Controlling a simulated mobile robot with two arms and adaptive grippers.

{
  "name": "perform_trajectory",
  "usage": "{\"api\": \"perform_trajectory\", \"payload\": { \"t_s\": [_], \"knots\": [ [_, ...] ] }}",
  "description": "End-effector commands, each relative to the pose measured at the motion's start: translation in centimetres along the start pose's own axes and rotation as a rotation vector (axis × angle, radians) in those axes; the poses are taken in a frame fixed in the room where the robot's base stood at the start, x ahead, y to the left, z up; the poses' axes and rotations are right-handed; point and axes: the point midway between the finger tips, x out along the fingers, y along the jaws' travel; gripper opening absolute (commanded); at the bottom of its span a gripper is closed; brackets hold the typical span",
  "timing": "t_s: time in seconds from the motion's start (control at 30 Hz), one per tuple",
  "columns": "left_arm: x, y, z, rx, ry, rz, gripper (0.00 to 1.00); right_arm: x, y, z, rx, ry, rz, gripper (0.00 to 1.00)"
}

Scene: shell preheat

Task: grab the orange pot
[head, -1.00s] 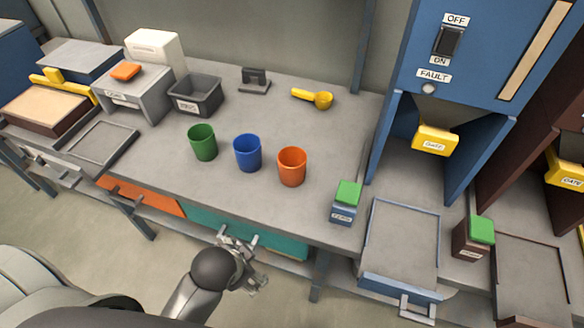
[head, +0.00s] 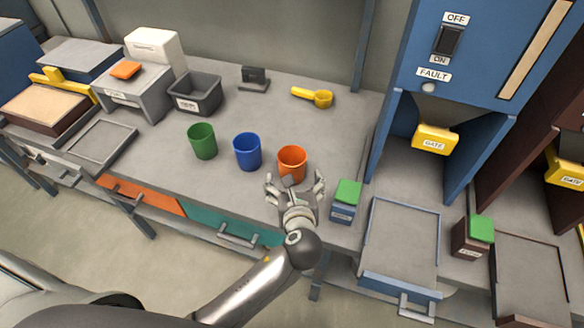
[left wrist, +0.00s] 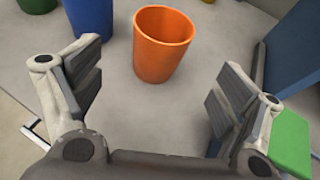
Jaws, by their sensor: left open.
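The orange pot (head: 292,160) stands upright on the grey bench, at the right end of a row of three pots. In the left wrist view the orange pot (left wrist: 162,45) is ahead of the fingers, between them and a little beyond their tips. My left gripper (head: 296,184) is open and empty, on the near side of the pot, and in the head view it hides the pot's lower part. The wrist view shows the two fingers (left wrist: 155,85) spread wide, with bare bench between them. My right gripper is in neither view.
The blue pot (head: 247,152) stands close to the left, with the green pot (head: 202,142) beyond it. A green-topped box (head: 345,201) is close to the right. A yellow scoop (head: 315,97) lies behind. A blue machine frame (head: 455,60) rises at the right.

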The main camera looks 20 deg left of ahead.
Motion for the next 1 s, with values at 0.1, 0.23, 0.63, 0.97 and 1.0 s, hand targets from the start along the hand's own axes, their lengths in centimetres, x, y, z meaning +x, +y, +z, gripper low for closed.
{"api": "perform_trajectory", "payload": {
  "t_s": [0.1,0.23,0.63,0.97,1.0],
  "knots": [
    [1.5,-0.2,0.2,0.027,-0.011,-0.001,0.91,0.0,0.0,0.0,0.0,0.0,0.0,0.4],
    [3.7,-0.2,0.2,0.024,-0.009,-0.001,0.91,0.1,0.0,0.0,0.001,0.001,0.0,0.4],
    [7.5,-0.1,0.4,0.021,-0.007,0.0,0.91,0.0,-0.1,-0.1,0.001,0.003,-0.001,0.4],
    [10.6,-0.2,0.4,0.019,-0.006,-0.004,0.91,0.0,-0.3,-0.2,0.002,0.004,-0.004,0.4],
    [10.7,-0.2,0.4,0.019,-0.006,-0.004,0.91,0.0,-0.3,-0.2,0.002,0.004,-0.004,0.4]
  ]
}}
